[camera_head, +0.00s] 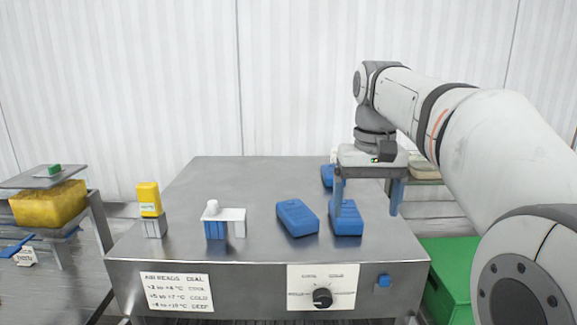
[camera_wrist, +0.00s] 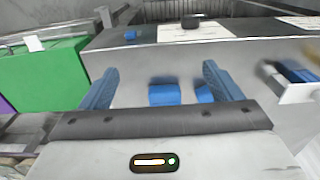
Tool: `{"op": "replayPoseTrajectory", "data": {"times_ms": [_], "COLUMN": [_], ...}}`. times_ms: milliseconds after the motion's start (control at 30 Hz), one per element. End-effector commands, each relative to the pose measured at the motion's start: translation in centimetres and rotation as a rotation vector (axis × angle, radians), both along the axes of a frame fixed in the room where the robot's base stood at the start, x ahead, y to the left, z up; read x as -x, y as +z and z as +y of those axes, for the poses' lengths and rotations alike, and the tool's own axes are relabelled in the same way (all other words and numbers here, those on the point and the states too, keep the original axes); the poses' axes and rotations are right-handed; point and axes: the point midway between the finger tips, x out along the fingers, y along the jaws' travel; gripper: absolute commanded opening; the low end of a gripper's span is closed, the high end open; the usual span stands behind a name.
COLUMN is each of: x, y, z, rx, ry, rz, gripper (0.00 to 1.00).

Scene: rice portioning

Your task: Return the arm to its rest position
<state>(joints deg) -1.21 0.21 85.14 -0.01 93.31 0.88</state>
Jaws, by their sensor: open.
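My gripper (camera_head: 368,200) is open above the right part of the steel worktop (camera_head: 220,190), with its two blue fingers spread and pointing down. Nothing is held between them. The left finger overlaps a blue block (camera_head: 346,222) in the head view; I cannot tell whether they touch. In the wrist view, the open fingers of my gripper (camera_wrist: 160,72) frame a blue block (camera_wrist: 164,95), with another blue piece (camera_wrist: 204,94) by the right finger.
Another blue block (camera_head: 297,217) lies to the left. A white stand with blue parts (camera_head: 226,216) and a yellow-topped item (camera_head: 149,199) stand further left. A dial (camera_head: 323,298) is on the front panel. A green box (camera_head: 447,278) is at right. The worktop's back left is clear.

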Motion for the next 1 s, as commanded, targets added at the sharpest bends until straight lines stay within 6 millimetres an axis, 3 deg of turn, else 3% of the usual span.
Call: {"op": "replayPoseTrajectory", "data": {"times_ms": [367, 567, 800, 1000], "x": [4.2, 8.6, 14.8, 17.1], "y": [-4.2, -9.1, -16.7, -19.8], "z": [-0.4, -0.6, -0.9, -0.9], "rx": [0.0, 0.0, 0.002, 0.002], "ry": [-0.001, -0.001, 0.001, 0.001], "rz": [-0.071, -0.143, -0.24, -0.277], "gripper": [0.85, 0.85, 0.85, 0.85]}}
